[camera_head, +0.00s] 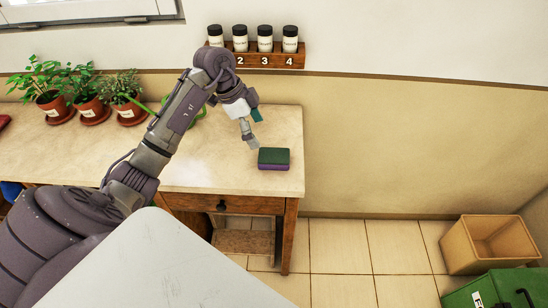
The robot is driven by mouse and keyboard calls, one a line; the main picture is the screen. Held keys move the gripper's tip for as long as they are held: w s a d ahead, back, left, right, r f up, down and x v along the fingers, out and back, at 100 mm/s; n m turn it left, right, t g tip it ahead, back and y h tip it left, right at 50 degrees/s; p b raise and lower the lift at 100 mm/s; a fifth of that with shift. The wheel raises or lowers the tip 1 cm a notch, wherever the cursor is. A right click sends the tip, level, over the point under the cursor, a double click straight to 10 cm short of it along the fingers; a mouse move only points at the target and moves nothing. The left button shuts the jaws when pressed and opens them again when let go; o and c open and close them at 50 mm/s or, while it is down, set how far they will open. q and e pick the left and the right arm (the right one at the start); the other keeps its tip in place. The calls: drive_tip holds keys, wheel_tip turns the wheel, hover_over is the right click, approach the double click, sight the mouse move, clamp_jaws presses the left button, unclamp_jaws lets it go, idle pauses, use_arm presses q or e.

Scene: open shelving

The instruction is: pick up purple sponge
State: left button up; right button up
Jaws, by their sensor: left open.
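The purple sponge (273,166) lies flat on the right part of the table top, near its front right corner. Its upper layer is dark green and its lower edge is purple. My left gripper (256,131) is above the table, just behind and to the left of the sponge, pointing down and toward it. It is open, with nothing between its fingers, and looks apart from the sponge. My right gripper is not in view.
The table (225,182) has a drawer in front. Several potted plants (88,108) stand at its left. A rack (262,60) with numbered jars hangs on the wall behind. A tan bin (490,243) and a green container (500,290) stand on the floor at right.

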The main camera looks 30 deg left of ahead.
sight(273, 155)
use_arm(q)
drive_tip(key=x, duration=0.5)
drive_tip(key=shift+w+d+f, duration=0.1)
drive_tip(key=shift+d+f, duration=0.05)
drive_tip(key=x, duration=0.1)
drive_tip(key=p+x, duration=0.1)
drive_tip(key=x, duration=0.1)
drive_tip(key=p+x, duration=0.1)
drive_tip(key=shift+w+d+f, duration=0.2)
drive_tip(key=shift+d+f, duration=0.1)
drive_tip(key=shift+d, duration=0.1)
drive_tip(key=shift+f, duration=0.35)
drive_tip(key=shift+f, duration=0.25)
drive_tip(key=c, duration=0.9)
drive_tip(key=shift+o, duration=0.2)
